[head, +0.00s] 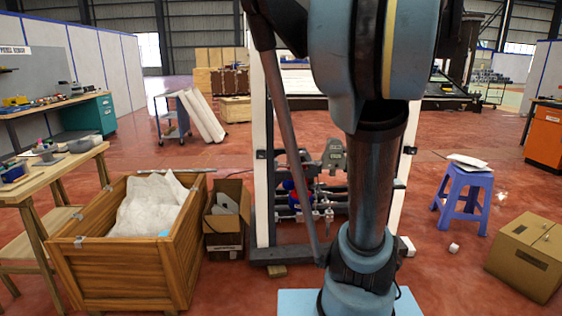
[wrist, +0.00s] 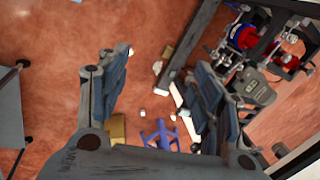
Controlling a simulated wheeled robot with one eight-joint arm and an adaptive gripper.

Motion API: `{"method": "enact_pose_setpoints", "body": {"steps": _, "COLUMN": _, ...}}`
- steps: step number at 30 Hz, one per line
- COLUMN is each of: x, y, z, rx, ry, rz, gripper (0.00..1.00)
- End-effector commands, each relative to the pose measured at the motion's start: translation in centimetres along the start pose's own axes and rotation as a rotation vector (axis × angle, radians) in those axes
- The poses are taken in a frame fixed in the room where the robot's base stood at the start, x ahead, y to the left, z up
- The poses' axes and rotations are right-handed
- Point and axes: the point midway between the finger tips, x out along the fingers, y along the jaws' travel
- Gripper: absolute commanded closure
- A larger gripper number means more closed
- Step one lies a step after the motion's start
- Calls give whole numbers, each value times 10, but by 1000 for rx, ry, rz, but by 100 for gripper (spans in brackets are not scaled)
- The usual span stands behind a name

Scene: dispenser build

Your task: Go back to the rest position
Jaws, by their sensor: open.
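My gripper (wrist: 162,78) shows in the wrist view with its two fingers spread wide apart. Nothing is between them; the red floor shows through the gap. In the head view my arm fills the centre, and I cannot make out the gripper there. Behind the arm stands the dispenser frame, with a white post (head: 261,150) and a dark base. Pipes and valves (head: 325,207) sit low inside it, partly hidden by my arm. In the wrist view the dark frame with red and blue parts (wrist: 285,62) is at the upper right, to the right of the fingers.
An open wooden crate (head: 118,272) with white wrapping and an open carton (head: 223,241) stand left of the frame. A workbench (head: 62,172) is at far left. A blue stool (head: 463,200) and a closed cardboard box (head: 527,256) stand at right.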

Motion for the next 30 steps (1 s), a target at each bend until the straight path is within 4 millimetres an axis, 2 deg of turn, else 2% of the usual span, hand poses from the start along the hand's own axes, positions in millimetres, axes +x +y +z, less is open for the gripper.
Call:
{"method": "enact_pose_setpoints", "body": {"steps": 1, "x": 18, "y": 10, "z": 20, "rx": -97, "ry": -1, "rz": 5, "gripper": 40}}
{"method": "enact_pose_setpoints", "body": {"steps": 3, "x": 42, "y": 25, "z": 43, "rx": -234, "ry": 0, "rz": 13, "gripper": 40}}
{"method": "enact_pose_setpoints", "body": {"steps": 9, "x": 110, "y": 74, "z": 100, "rx": -622, "ry": 3, "rz": 33, "gripper": 40}}
{"method": "enact_pose_setpoints", "body": {"steps": 15, "x": 178, "y": 129, "z": 144, "rx": -993, "ry": 4, "rz": 50, "gripper": 40}}
{"method": "enact_pose_setpoints", "body": {"steps": 18, "x": 205, "y": 152, "z": 157, "rx": -1136, "ry": 6, "rz": 57, "gripper": 40}}
{"method": "enact_pose_setpoints", "body": {"steps": 21, "x": 223, "y": 167, "z": 165, "rx": -1235, "ry": 7, "rz": 61, "gripper": 40}}
{"method": "enact_pose_setpoints", "body": {"steps": 24, "x": 233, "y": 175, "z": 170, "rx": -1287, "ry": 8, "rz": 64, "gripper": 40}}
{"method": "enact_pose_setpoints", "body": {"steps": 30, "x": 236, "y": 177, "z": 170, "rx": -1304, "ry": 8, "rz": 65, "gripper": 40}}
